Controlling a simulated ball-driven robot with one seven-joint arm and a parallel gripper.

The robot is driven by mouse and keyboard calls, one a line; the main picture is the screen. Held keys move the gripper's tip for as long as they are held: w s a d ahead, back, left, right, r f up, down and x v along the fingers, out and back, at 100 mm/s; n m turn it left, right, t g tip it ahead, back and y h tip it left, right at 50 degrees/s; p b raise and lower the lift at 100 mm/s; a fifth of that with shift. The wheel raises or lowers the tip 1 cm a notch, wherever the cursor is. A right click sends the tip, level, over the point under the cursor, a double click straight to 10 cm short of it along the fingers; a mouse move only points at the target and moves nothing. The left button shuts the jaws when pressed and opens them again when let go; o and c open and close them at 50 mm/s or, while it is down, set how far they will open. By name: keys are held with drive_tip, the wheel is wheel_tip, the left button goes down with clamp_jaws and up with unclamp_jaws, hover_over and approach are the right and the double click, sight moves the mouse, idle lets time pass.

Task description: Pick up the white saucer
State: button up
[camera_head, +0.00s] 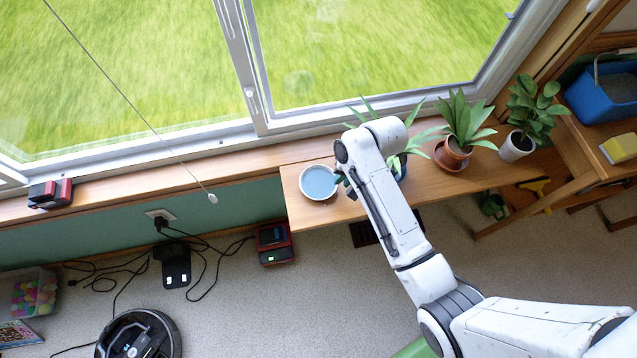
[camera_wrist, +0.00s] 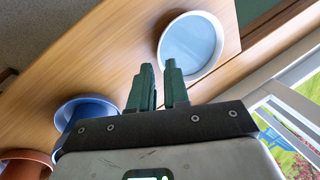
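The white saucer (camera_head: 304,186) stands upright at the left end of the wooden shelf, a round white rim around a light blue inside. It also shows in the wrist view (camera_wrist: 190,48). My gripper (camera_head: 341,179) is at the saucer's right side in the head view. In the wrist view its two dark green fingers (camera_wrist: 160,68) stand apart with a narrow gap and nothing held between them. The right fingertip overlaps the near rim in the picture; the left one lies outside it. I cannot tell whether they touch.
A blue pot (camera_wrist: 88,108) and a terracotta pot (camera_wrist: 25,160) stand near my gripper. Right along the shelf are a terracotta-potted plant (camera_head: 453,153) and a white-potted plant (camera_head: 515,147). The window (camera_head: 265,125) is behind. The shelf's left edge is close to the saucer.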

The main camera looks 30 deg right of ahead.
sight(337, 189)
drive_tip(key=x, duration=0.5)
drive_tip(key=shift+w+d+f+b, duration=0.1)
drive_tip(key=shift+w+d+b, duration=0.05)
drive_tip(key=shift+b, duration=0.2)
clamp_jaws()
